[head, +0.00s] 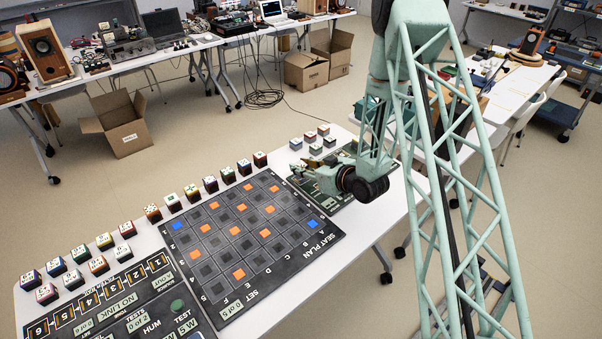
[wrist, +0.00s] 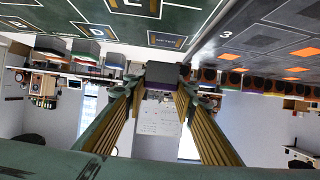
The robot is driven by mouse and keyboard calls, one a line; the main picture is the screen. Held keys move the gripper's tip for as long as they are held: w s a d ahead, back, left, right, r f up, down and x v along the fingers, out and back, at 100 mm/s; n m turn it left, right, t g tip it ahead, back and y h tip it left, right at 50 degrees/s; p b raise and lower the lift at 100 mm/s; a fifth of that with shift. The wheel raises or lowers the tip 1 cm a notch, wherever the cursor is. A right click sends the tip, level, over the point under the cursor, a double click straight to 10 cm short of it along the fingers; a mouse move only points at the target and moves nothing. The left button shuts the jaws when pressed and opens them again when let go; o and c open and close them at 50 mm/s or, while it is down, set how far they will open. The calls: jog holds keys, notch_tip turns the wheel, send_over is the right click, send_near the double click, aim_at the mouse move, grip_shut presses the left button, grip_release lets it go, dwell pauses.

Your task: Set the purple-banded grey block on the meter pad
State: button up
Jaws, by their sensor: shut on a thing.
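In the wrist view, a dark grey block (wrist: 162,70) with a thin purple band sits between the two fingertips of my gripper (wrist: 160,88), which is shut on it. In the head view, my gripper (head: 308,171) is low over the dark green board (head: 335,188) at the table's right end. The held block is too small to make out there. The green board also shows at the top of the wrist view (wrist: 85,14), with lettered, outlined squares.
The black seat-plan board (head: 240,240) with orange and blue squares lies left of the green board. Banded blocks line its far edge, and several more (head: 310,135) stand behind the green board. A black test panel (head: 125,305) lies at the table's left. Cardboard boxes (head: 118,124) stand on the floor.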

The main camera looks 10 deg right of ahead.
jog(key=shift+f+b, duration=0.3)
jog(key=shift+f, duration=1.4)
jog(key=shift+f, duration=0.1)
jog(key=o, duration=0.8)
jog(key=shift+o, duration=0.2)
jog(key=shift+r, duration=0.2)
jog(key=shift+p+v, duration=0.55)
jog(key=shift+v, duration=5.45)
